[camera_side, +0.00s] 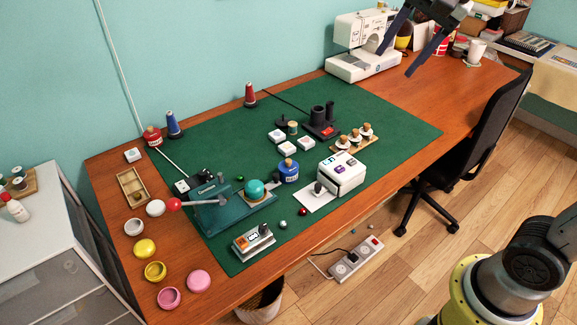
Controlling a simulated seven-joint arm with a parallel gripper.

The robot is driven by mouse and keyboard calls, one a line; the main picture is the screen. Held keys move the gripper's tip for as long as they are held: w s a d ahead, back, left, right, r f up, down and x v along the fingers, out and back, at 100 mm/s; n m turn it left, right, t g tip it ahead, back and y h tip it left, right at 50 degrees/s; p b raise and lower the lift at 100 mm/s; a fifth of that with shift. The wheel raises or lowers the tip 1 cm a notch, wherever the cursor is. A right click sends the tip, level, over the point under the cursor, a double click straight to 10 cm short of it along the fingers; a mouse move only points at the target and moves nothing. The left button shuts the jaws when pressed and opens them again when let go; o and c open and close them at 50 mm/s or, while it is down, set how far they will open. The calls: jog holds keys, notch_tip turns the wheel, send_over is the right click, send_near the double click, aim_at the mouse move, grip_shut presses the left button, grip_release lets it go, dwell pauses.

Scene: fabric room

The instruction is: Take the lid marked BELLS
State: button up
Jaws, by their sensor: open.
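I cannot read the word BELLS on anything in the side view. Round lid-like pieces lie at the table's left front: a white one (155,208), a yellow one (145,248) and a pink one (198,280). Beside them are open round pots in white (134,227), yellow (155,271) and pink (168,298). A red jar (153,136) and a blue jar (288,169) have lettering too small to read. My gripper (397,62) hangs at the top of the view, fingers apart and empty, in front of the sewing machine and far from these pieces.
A green mat (390,122) covers much of the wooden table. On it stand a teal device (215,207), a white box with coloured labels (343,172), a black holder (321,122) and small white blocks (277,136). A sewing machine (362,45) stands behind. The mat's right part is clear.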

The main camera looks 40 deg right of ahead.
jog(key=w+m, duration=0.2)
jog(key=w, duration=0.6)
jog(key=m+g, duration=0.4)
jog(key=g, duration=0.1)
send_over(289, 160)
notch_tip(289, 160, down, 32)
jog(key=shift+w+f, duration=0.1)
jog(key=shift+f, duration=3.2)
grip_shut()
